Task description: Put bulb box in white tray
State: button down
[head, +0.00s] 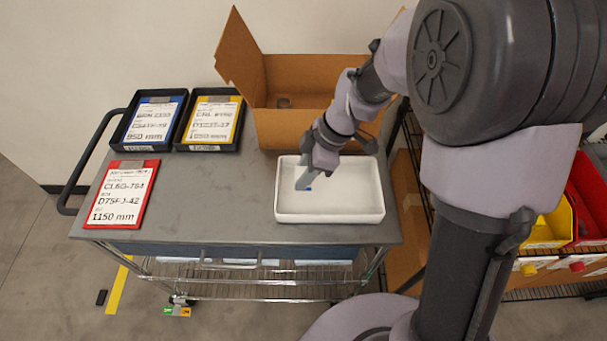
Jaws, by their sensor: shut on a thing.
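The white tray (330,216) is a shallow rectangular tray on the right part of the grey cart top. My gripper (306,182) reaches down from the upper right over the left half of the tray. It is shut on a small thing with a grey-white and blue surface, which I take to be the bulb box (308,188). Most of the box is hidden by the gripper. I cannot tell whether the box touches the tray floor. The rest of the tray looks empty.
An open cardboard box (290,128) stands behind the tray. Blue-card (152,121) and yellow-card (211,121) black trays sit at the back left, and a red sign (121,194) lies at the left front. The cart top (215,195) between is clear. Yellow (550,228) and red (590,195) bins are at right.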

jog(key=shift+f+b, duration=0.9)
jog(key=shift+f, duration=0.9)
jog(key=c, duration=1)
grip_release()
jog(key=shift+o, duration=0.2)
jog(key=shift+r, duration=0.1)
jog(key=p+v, duration=0.5)
jog(key=v, duration=0.6)
jog(key=s+d+r+m+t+h, duration=0.1)
jog(key=s+d+r+m+t, duration=0.1)
jog(key=s+r+m, duration=0.4)
jog(key=s+d+r+m+t+h, duration=0.1)
jog(key=s+d+r+m+t, duration=0.1)
jog(key=s+r+m, duration=0.5)
jog(key=s+m+t, duration=0.1)
jog(key=s+m, duration=0.3)
jog(key=m, duration=0.5)
jog(key=shift+d+t, duration=0.3)
jog(key=shift+d, duration=0.05)
jog(key=shift+f, duration=0.15)
